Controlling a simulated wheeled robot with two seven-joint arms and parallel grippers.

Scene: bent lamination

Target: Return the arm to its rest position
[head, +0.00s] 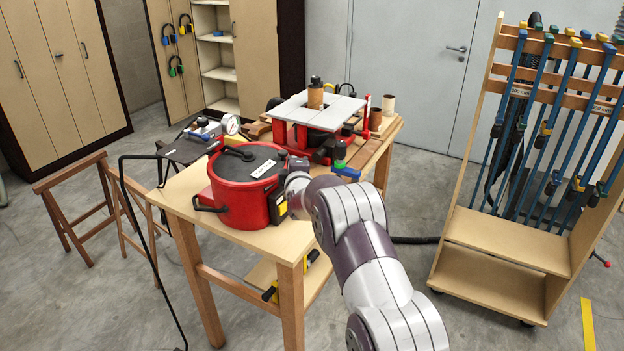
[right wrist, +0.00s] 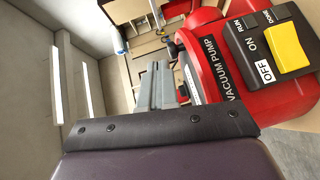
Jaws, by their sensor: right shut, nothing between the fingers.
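My right arm (head: 355,225) reaches in from the lower right of the head view, its wrist close beside the red vacuum pot (head: 240,185) on the wooden table. My right gripper shows in the right wrist view (right wrist: 158,80), its grey fingers together with nothing between them. In that view the fingers are near the red body labelled VACUUM PUMP (right wrist: 222,72); I cannot tell whether they touch it. A black switch box with a yellow rocker (right wrist: 285,46) is on that body. My left gripper is not in view.
A clamp rack (head: 510,240) stands at the right. Sawhorses (head: 75,200) stand at the left.

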